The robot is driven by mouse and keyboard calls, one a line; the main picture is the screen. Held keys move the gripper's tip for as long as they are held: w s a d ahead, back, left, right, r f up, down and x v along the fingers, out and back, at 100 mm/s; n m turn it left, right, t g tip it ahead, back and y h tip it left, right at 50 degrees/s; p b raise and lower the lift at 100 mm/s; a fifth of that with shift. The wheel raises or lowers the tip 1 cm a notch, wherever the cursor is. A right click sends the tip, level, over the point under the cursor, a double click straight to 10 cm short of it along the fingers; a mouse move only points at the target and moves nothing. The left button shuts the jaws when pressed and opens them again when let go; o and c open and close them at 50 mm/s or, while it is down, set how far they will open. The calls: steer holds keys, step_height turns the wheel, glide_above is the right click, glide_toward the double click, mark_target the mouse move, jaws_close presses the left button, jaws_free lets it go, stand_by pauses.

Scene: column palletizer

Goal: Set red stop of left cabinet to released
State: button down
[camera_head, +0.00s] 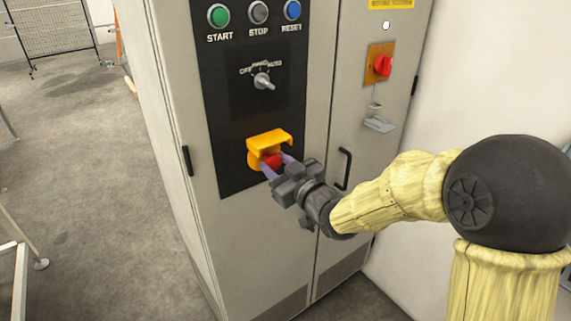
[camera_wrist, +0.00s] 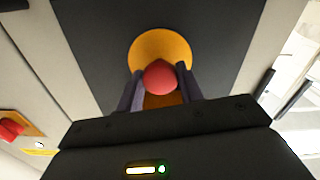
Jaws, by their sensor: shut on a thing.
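The red stop (camera_head: 271,161) is a red mushroom button on a yellow base, under a yellow shroud (camera_head: 268,140), low on the dark panel of the left cabinet (camera_head: 231,155). My gripper (camera_head: 275,166) reaches it from the front right. In the wrist view my two purple-grey fingers (camera_wrist: 159,82) stand on either side of the red stop (camera_wrist: 160,77) and are shut on it. The yellow base (camera_wrist: 160,47) shows behind the button. Whether the button is pressed in or out cannot be told.
Above the stop are a rotary selector (camera_head: 263,81) and green START (camera_head: 218,15), grey STOP (camera_head: 258,12) and blue RESET (camera_head: 292,10) buttons. The right door carries a red rotary switch (camera_head: 382,66) and a black handle (camera_head: 345,168). Open floor (camera_head: 90,190) lies left of the cabinet.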

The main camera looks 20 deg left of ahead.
steer(key=shift+d+f, duration=0.1)
steer(key=c, duration=0.9)
jaws_free()
steer(key=shift+s+d, duration=0.1)
steer(key=b+v, duration=0.4)
steer(key=v, duration=1.3)
steer(key=shift+s+b, duration=0.15)
steer(key=shift+b, duration=0.25)
steer(key=shift+d, duration=0.1)
